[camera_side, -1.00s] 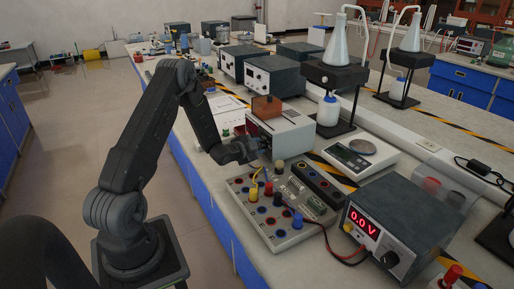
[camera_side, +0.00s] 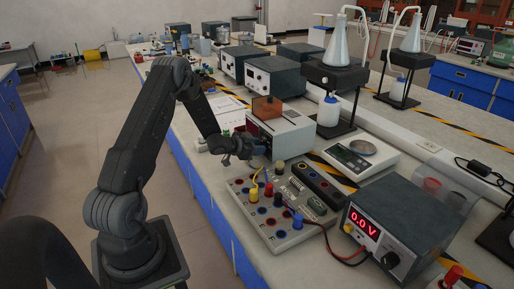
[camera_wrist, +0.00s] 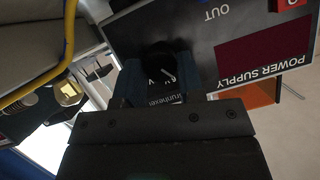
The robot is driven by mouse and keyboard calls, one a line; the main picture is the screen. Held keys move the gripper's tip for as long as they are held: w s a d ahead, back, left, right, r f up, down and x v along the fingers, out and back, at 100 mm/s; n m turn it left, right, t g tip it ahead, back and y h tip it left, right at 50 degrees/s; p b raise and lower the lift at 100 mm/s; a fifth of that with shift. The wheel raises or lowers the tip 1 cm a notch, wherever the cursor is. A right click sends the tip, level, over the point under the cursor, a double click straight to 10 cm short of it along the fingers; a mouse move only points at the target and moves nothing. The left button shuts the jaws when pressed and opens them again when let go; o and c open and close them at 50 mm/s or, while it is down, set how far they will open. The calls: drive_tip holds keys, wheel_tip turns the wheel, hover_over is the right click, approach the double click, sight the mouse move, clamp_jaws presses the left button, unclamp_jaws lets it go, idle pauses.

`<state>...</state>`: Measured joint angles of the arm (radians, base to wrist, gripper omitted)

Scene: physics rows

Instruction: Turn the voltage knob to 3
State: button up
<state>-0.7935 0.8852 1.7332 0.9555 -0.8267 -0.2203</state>
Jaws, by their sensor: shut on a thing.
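In the wrist view, a round black knob (camera_wrist: 163,64) with a white pointer line sits on the dark panel of a power supply (camera_wrist: 222,28). My gripper (camera_wrist: 160,82) is shut on this knob, one finger on each side, hiding part of it and the lettering below. The panel's dark red display (camera_wrist: 250,52) shows no digits. In the side view, my gripper (camera_side: 245,146) is at the front of a light grey box (camera_side: 283,134); the knob is hidden there. Another power supply (camera_side: 385,228) at the right front reads 0.0 V and has its own black knob (camera_side: 390,260).
A terminal board (camera_side: 281,207) with coloured sockets and wires lies in front of my gripper. A balance (camera_side: 350,160) and a stand with a flask (camera_side: 337,80) are behind. A yellow cable (camera_wrist: 55,60) crosses the left of the wrist view.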

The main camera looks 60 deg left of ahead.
drive_tip(key=shift+n, duration=0.3)
idle(0.5)
drive_tip(key=o, duration=0.9)
drive_tip(key=v, duration=1.3)
drive_tip(key=shift+s+a+r, duration=0.25)
drive_tip(key=shift+s+a, duration=0.05)
drive_tip(key=shift+s, duration=0.1)
